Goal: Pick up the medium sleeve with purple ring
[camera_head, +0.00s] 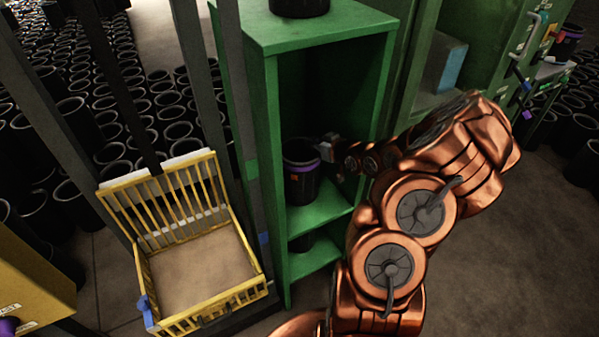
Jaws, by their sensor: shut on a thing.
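The sleeve with a purple ring (301,183) is a black open-topped cylinder with a purple band near its rim and a small orange mark on its side. It is upright in the middle compartment of the green shelf (325,223), near its left side. My gripper (321,155) reaches in from the right and is shut on the sleeve's rim at its right side. The fingertips are small and partly hidden. I cannot tell whether the sleeve's bottom touches the shelf board.
A yellow slatted crate (243,290) with an empty floor stands left of the shelf. Many black sleeves (177,131) fill the floor behind. Grey posts (200,70) rise beside the shelf.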

